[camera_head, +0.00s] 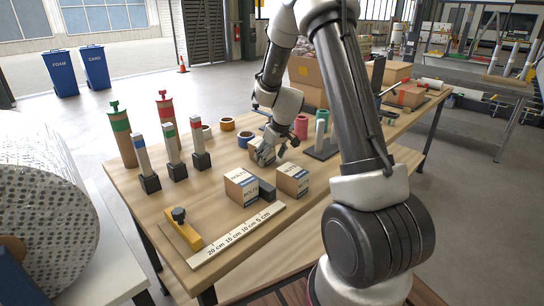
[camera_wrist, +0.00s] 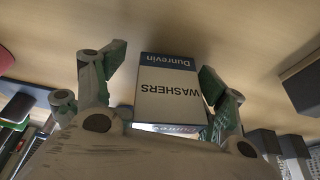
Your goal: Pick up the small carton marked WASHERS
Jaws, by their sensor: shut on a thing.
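The small carton marked WASHERS (camera_wrist: 168,92) is white with a dark blue top band reading Dunrevin. In the wrist view it sits between the two fingers of my gripper (camera_wrist: 162,64), one finger on each side. My gripper is shut on it. In the head view my gripper (camera_head: 268,151) is low over the middle of the wooden table, pointing down. There the carton is mostly hidden by the fingers, with a brown part (camera_head: 254,150) showing. I cannot tell whether the carton touches the table.
Two similar cartons, one left (camera_head: 240,188) and one right (camera_head: 292,180), stand nearer the front, with a dark block (camera_head: 267,190) between them. Several upright posts and tape rolls stand left and behind. A ruler board (camera_head: 235,236) lies at the table's front edge.

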